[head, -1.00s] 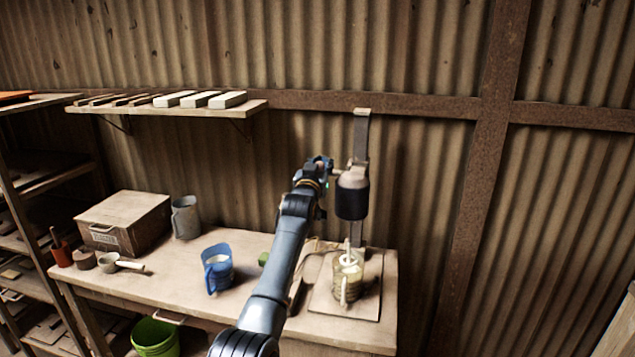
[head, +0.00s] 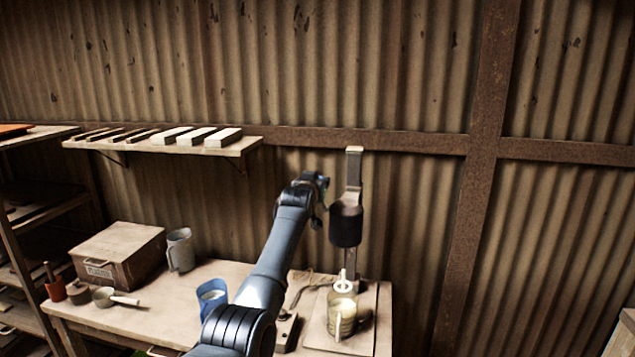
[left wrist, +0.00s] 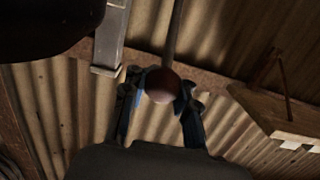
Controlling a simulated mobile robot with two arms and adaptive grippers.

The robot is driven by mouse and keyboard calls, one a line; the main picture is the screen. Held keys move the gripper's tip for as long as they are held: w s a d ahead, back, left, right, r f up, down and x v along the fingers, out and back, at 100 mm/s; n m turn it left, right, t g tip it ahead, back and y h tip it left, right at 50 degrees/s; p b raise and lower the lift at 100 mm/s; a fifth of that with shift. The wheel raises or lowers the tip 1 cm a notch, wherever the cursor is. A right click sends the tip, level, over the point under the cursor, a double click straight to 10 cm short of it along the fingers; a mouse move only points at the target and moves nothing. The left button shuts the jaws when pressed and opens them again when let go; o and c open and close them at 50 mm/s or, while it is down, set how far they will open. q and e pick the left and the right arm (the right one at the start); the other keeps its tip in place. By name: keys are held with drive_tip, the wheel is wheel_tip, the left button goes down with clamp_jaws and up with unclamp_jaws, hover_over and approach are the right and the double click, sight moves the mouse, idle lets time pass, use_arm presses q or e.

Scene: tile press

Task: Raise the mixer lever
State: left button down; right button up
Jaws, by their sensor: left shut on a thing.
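The mixer (head: 345,228) stands on the right part of the bench, a dark motor head on a grey upright column (head: 353,168). My left gripper (head: 322,190) is just left of the motor head, at the mixer's upper part. In the left wrist view, the lever's round brown knob (left wrist: 160,86) on a thin rod sits between the fingers of my left gripper (left wrist: 158,98), which is shut on it. The lever itself is hard to make out in the head view. A yellowish jug (head: 342,310) with a pale stirrer in it stands below the motor head. My right gripper is not in view.
A wall shelf (head: 245,147) with several pale tiles is left of my arm; it also shows in the left wrist view (left wrist: 262,108). A blue jug (head: 211,297), grey jug (head: 180,250) and wooden box (head: 118,256) stand on the bench (head: 155,322).

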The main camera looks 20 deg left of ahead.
use_arm(q)
drive_tip(key=shift+r, duration=0.15)
drive_tip(key=c, duration=1.4)
unclamp_jaws()
drive_tip(key=shift+o, duration=0.6)
drive_tip(key=shift+s, duration=0.25)
drive_tip(key=v, duration=1.2)
